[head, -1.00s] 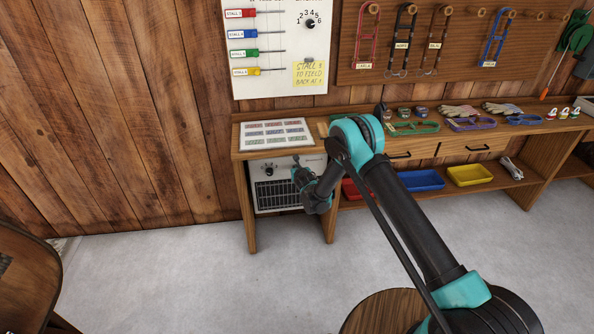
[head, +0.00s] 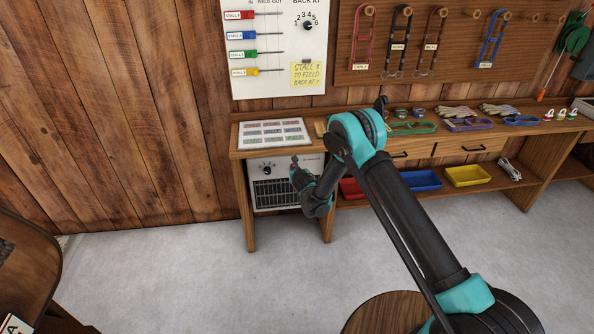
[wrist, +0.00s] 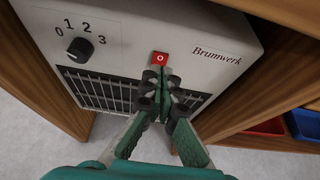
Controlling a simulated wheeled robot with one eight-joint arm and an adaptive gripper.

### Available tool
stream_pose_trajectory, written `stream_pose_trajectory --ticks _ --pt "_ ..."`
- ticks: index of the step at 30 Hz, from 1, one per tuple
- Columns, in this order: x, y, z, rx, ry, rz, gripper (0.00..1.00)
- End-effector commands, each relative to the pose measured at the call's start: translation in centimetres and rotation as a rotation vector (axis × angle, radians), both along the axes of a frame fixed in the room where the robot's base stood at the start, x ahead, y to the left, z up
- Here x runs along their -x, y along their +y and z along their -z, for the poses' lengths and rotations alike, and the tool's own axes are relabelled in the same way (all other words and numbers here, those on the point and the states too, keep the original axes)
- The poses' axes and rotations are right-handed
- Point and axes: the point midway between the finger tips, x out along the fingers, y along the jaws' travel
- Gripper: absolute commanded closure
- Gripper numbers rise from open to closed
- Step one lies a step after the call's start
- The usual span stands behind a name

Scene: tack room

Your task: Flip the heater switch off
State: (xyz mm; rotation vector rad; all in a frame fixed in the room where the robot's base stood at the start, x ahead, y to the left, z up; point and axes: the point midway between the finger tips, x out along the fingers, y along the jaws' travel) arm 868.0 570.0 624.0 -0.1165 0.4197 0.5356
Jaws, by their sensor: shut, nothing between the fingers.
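The heater is a pale box labelled Brumwerk (wrist: 215,58) with a dark grille, under the left end of the bench; it also shows in the head view (head: 258,164). Its red switch (wrist: 160,58), marked with an O, sits on the front between the dial and the brand name.
A black dial (wrist: 79,48) numbered 0 to 3 is left of the switch. Wooden bench panels flank the heater closely. Red (head: 351,189), blue (head: 420,180) and yellow (head: 468,176) trays sit on the low shelf to the right. The floor in front is clear.

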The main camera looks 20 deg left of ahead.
Motion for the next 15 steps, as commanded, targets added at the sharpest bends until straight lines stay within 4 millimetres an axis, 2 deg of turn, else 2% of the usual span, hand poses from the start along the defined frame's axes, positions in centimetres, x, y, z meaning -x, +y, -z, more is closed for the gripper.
stream_pose_trajectory --ticks 9,15 --pt "3.9 -2.2 -3.5 0.001 0.001 -0.002 1.0" --pt "5.4 -3.2 -5.0 0.0 0.0 -0.001 1.0"
